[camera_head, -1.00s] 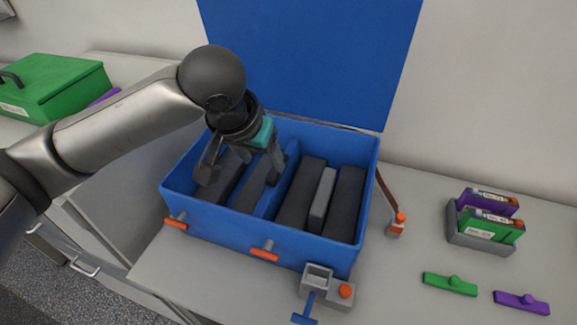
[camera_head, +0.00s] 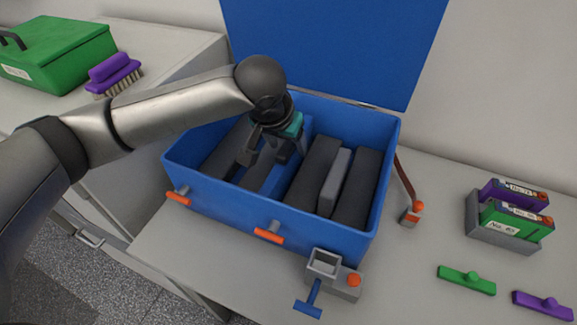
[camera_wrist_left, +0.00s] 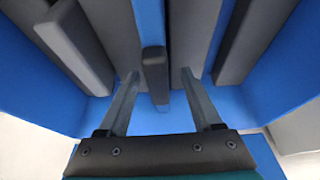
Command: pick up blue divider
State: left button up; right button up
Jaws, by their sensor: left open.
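The open blue box (camera_head: 222,200) stands on the bench in the head view, with dark grey blocks inside. A blue upright strip, which looks like the blue divider (camera_head: 268,179), runs between the dark blocks in its left half. My left gripper (camera_head: 264,158) reaches down into the box over this strip with its fingers apart. In the left wrist view the open fingers (camera_wrist_left: 156,78) stand either side of a narrow dark grey bar, with a blue strip (camera_wrist_left: 150,22) in line above it. Contact cannot be told. My right gripper is not in view.
The blue lid (camera_head: 330,45) stands raised behind the box. Orange latches and a grey clamp (camera_head: 335,278) are at the front. A grey holder (camera_head: 490,235) with purple and green cartridges stands to the right. A green case (camera_head: 60,58) and a purple brush (camera_head: 115,72) sit at left.

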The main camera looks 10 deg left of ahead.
pick_arm(q)
jog(key=b+x, duration=0.1)
jog(key=x, duration=0.3)
jog(key=shift+d+f, duration=0.1)
jog(key=shift+f, duration=0.1)
grip_shut()
dwell(0.3)
